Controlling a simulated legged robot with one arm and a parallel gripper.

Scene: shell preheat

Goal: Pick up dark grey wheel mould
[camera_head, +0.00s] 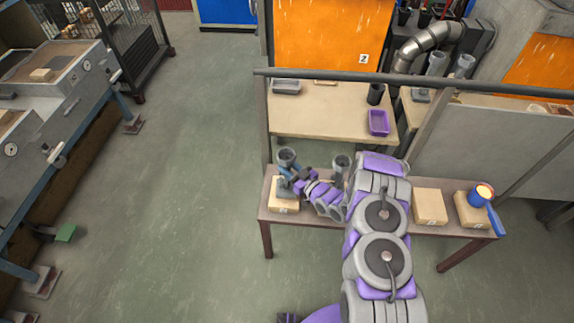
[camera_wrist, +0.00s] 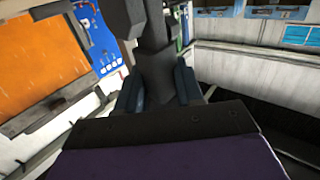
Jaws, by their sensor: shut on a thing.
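The dark grey wheel mould (camera_head: 287,157) has a cup-like top and shows at the left end of the near bench. It also shows in the wrist view as a dark grey upright body (camera_wrist: 160,65) between two blue-grey jaws. My gripper (camera_head: 291,180) is shut on it, gripping its lower part. The mould is over a pale block (camera_head: 284,208); I cannot tell whether it touches the block. My arm reaches in from the right and hides part of the bench.
On the near bench (camera_head: 320,217) a similar grey cup-topped piece (camera_head: 341,161) stands close right of my gripper. Further right are a pale block (camera_head: 430,207) and a block with a blue-handled cup (camera_head: 482,194). A table behind holds a purple tray (camera_head: 378,123).

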